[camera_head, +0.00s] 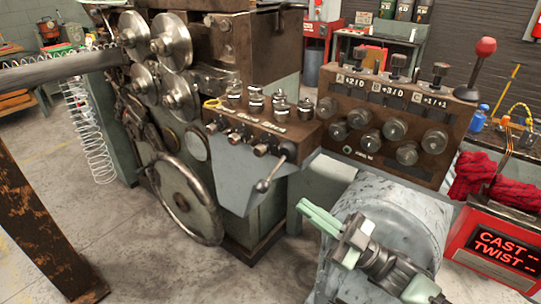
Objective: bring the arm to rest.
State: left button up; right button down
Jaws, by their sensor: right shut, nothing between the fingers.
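My right gripper (308,210) is in the lower right of the head view, its pale green fingers together and empty. It points up and left, in front of the grey cabinet beside the coiler, and appears apart from the controls. My arm comes in from the bottom right, over a worn grey rounded housing (412,212). The spring coiler (225,45) stands at left and centre, with metal rollers and a large handwheel (188,200). My left gripper is not in view.
A brown control box (262,130) with knobs and a lever (270,175) is left of my gripper. A knobbed panel (385,120) stands behind it. A red-knobbed lever (484,55), red cloth (495,180) and red display (495,245) are at right. Floor (150,250) shows at lower left.

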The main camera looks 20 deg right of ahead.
notch_tip(320, 180, down, 16)
jog(key=m+g+h, duration=0.1)
jog(key=m+h, duration=1)
jog(key=h, duration=0.4)
jog(key=s+f+m+g+h, duration=0.1)
jog(key=s+f+g, duration=0.35)
jog(key=s, duration=0.55)
jog(key=s+f+m+g+h, duration=0.15)
jog(key=s+f+g, duration=0.35)
jog(key=s, duration=0.5)
notch_tip(320, 180, down, 25)
jog(key=s+g+p, duration=0.2)
jog(key=g, duration=0.1)
jog(key=s+d+f+n+p, duration=0.1)
jog(key=s+d+f, duration=0.2)
jog(key=s+f, duration=1)
jog(key=s, duration=0.3)
jog(key=shift+s+d+f+g, duration=0.2)
jog(key=shift+d+f+g, duration=0.15)
jog(key=shift+d, duration=0.05)
jog(key=shift+h, duration=0.25)
